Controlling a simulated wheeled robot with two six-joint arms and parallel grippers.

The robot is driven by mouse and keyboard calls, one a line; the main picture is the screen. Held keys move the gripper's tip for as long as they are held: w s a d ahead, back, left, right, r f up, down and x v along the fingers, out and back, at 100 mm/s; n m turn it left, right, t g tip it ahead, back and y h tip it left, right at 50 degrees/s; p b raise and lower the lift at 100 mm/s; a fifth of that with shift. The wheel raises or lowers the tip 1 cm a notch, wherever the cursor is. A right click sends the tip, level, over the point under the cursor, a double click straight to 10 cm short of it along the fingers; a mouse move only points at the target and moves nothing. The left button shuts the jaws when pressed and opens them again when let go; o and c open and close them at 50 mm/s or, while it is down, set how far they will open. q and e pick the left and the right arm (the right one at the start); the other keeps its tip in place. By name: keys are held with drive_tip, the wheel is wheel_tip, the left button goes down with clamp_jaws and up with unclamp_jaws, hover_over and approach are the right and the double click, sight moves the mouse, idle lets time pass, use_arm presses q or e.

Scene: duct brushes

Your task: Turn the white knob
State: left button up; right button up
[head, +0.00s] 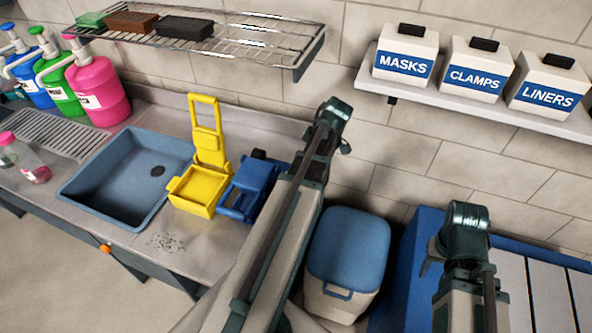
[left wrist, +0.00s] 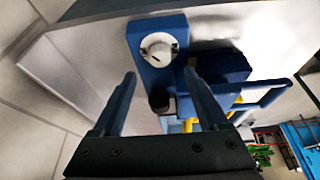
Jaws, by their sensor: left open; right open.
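The white knob (left wrist: 158,47) is round and sits on a blue block (left wrist: 152,72) in the left wrist view. My left gripper (left wrist: 160,76) is open and empty, with its two dark fingers apart and pointing toward the block. The knob shows in line with the gap between the fingertips, beyond them and apart from them. In the head view I cannot make out the knob; my left arm covers part of that area. My right arm is at the lower right there, and only a small dark part of its gripper (head: 430,262) shows.
A blue wringer-like unit (head: 248,187) and a yellow one (head: 195,190) stand beside the sink basin (head: 125,180). A blue-lidded bin (head: 348,250) stands right of my left arm. A wire shelf (head: 240,38) and a shelf of labelled boxes (head: 475,78) hang above.

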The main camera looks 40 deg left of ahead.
use_arm(q)
drive_tip(key=b+x, duration=0.6)
drive_tip(key=x, duration=0.1)
drive_tip(key=shift+f+b, duration=0.2)
drive_tip(key=shift+b, duration=0.1)
drive_tip(key=shift+r, duration=0.1)
drive_tip(key=shift+c, duration=0.4)
clamp_jaws()
